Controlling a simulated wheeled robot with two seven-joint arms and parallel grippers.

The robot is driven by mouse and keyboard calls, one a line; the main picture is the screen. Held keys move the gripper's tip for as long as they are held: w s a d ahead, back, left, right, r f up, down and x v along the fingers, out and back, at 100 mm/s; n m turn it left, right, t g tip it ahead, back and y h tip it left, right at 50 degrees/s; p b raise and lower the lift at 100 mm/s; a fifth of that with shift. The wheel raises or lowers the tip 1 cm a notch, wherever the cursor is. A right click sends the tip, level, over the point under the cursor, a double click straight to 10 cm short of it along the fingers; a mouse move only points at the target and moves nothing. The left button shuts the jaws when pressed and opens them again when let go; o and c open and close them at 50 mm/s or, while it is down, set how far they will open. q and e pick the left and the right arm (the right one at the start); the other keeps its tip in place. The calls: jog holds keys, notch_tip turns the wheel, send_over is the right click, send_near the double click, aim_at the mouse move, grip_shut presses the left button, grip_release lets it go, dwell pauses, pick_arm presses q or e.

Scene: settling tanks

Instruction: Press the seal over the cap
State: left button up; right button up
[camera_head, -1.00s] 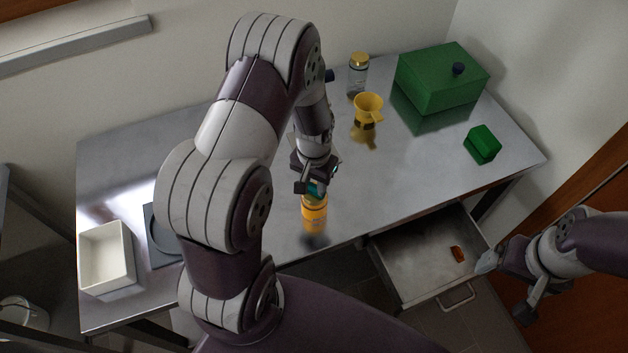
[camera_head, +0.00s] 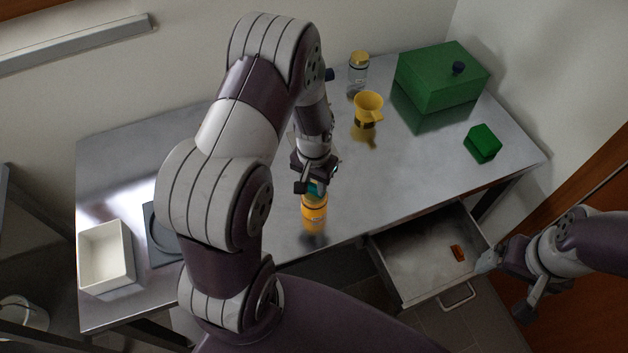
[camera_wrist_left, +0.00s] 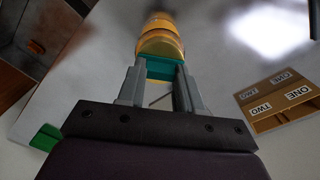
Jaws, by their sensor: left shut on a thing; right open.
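My left gripper (camera_head: 312,186) is shut on a small teal piece (camera_wrist_left: 160,67), which I take to be the seal. It is at the top of an orange bottle (camera_head: 314,215) standing near the table's front edge. In the left wrist view the teal piece lies right against the yellow-orange bottle (camera_wrist_left: 160,40). I cannot tell whether it is pressed fully down, and the cap itself is hidden. My right gripper (camera_head: 506,288) is open and empty, off the table's front right beside the open drawer.
A clear bottle with a yellow cap (camera_head: 358,75), a yellow funnel-like cup (camera_head: 368,104), a green box (camera_head: 440,80) and a small green block (camera_head: 483,142) stand behind and right. A white tray (camera_head: 120,262) is left. The open drawer (camera_head: 415,258) juts out. A labelled brown holder (camera_wrist_left: 283,100) is nearby.

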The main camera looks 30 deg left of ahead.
dwell(0.5)
pick_arm(q)
notch_tip(320, 180, up, 6)
jog(key=p, duration=0.5)
jog(key=shift+p, duration=0.35)
jog(key=shift+f, duration=0.1)
